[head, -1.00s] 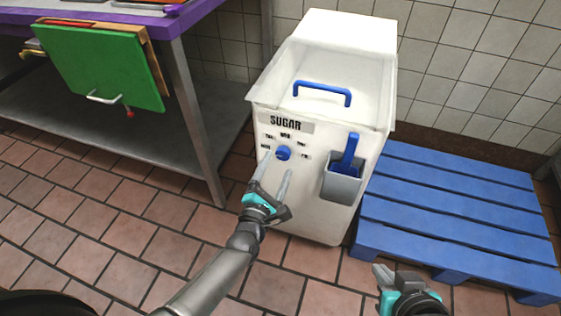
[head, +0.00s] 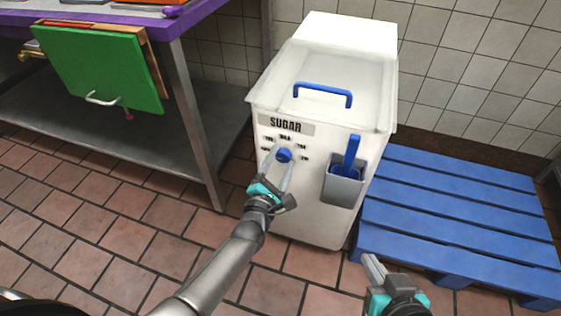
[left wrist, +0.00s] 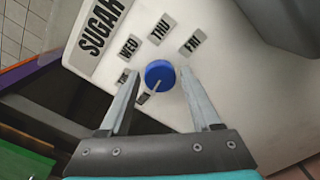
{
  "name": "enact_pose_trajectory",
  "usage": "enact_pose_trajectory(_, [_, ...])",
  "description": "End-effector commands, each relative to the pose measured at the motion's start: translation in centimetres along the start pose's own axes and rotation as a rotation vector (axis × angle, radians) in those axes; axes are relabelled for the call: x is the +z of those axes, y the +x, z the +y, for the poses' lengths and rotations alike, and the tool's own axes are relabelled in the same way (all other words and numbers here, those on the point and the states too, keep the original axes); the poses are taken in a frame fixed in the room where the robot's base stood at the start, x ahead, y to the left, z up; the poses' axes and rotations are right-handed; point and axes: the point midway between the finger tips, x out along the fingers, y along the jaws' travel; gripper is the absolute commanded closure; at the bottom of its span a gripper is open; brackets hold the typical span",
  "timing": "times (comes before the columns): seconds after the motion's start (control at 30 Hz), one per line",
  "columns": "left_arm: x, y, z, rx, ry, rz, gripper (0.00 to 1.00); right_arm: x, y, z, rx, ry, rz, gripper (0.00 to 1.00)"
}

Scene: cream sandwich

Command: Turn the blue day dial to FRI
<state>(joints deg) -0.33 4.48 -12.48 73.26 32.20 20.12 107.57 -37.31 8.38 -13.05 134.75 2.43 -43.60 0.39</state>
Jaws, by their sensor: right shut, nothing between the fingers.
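The blue day dial (head: 284,155) is on the front of the white SUGAR bin (head: 310,215), below the name label. In the left wrist view the dial (left wrist: 159,72) has a pale pointer line slanting down-left towards the lowest, partly hidden label. The WED (left wrist: 128,46), THU (left wrist: 160,29) and FRI (left wrist: 193,43) labels fan around it, FRI at its upper right. My left gripper (head: 279,157) is open, one finger on each side of the dial, with gaps visible in the left wrist view (left wrist: 159,78). My right gripper (head: 372,268) is shut and empty, low and right.
A grey holder (head: 343,191) with a blue scoop (head: 351,152) hangs on the bin's front, right of the dial. A blue pallet (head: 455,220) lies at the right. A steel table with a purple top (head: 200,12) and a hanging green board (head: 95,68) stands left.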

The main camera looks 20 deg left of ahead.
Motion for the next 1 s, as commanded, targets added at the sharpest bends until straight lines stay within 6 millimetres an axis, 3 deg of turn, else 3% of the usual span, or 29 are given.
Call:
enact_pose_trajectory(0.07, [0.0,-0.01,0.0,0.0,0.0,0.0,0.46,0.0,0.0,0.01,0.0,0.0,0.0,1.0])
enact_pose_trajectory(0.53, [-0.01,-0.02,-0.01,0.0,0.0,0.0,0.99,0.0,0.0,0.04,0.001,0.0,-0.001,1.0])
enact_pose_trajectory(1.0, [-0.01,-0.03,0.01,0.0,0.079,0.001,1.0,0.41,-0.22,0.19,0.006,-0.003,-0.035,1.0])
